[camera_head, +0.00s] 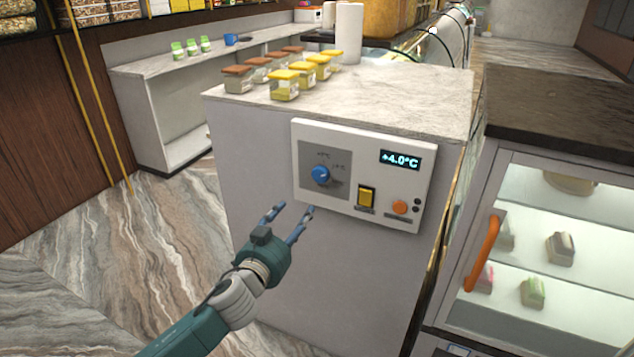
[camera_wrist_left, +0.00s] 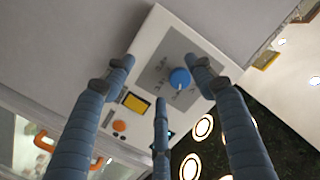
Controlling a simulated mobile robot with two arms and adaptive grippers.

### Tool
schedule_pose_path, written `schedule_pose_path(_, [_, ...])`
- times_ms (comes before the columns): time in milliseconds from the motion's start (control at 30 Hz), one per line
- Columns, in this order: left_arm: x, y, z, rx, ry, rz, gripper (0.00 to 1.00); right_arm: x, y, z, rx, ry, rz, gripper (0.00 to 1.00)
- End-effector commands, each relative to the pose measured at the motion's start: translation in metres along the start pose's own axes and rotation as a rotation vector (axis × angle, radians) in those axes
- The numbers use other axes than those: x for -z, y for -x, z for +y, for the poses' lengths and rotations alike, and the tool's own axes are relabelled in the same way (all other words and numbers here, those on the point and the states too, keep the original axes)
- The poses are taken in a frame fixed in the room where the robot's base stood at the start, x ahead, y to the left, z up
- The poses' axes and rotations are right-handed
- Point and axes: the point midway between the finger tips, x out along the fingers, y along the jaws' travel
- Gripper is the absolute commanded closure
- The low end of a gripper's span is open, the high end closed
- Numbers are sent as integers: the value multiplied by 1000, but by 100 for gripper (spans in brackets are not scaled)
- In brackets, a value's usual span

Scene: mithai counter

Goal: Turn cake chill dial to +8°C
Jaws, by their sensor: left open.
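The blue dial (camera_head: 320,175) sits on a grey plate at the left of a white control panel (camera_head: 358,212) on the counter's side. The panel's display (camera_head: 400,160) reads +4.0°C. My left gripper (camera_head: 288,222) is open and empty, in front of the panel, below and left of the dial in the head view. In the left wrist view the dial (camera_wrist_left: 179,78) shows between the spread fingers (camera_wrist_left: 165,85), near the one on the right. The fingers appear apart from the dial. The small scale marks are too blurred to read fully. My right gripper is in neither view.
A yellow switch (camera_head: 366,196) and an orange button (camera_head: 400,207) are on the same panel. Several jars with yellow and brown lids (camera_head: 285,85) stand on the counter top. A glass-fronted case with an orange handle (camera_head: 482,253) is at the right.

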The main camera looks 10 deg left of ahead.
Motion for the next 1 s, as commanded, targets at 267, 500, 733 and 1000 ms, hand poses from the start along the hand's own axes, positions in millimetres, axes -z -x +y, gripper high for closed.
schedule_pose_path(267, [56,-1,-7,7,-12,95,45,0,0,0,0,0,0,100])
schedule_pose_path(500, [60,-43,-8,8,-13,93,45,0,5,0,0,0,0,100])
schedule_pose_path(733, [62,-80,-8,7,-12,93,45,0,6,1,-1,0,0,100])
schedule_pose_path(1000, [63,-99,-7,5,-12,92,45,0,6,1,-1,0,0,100])
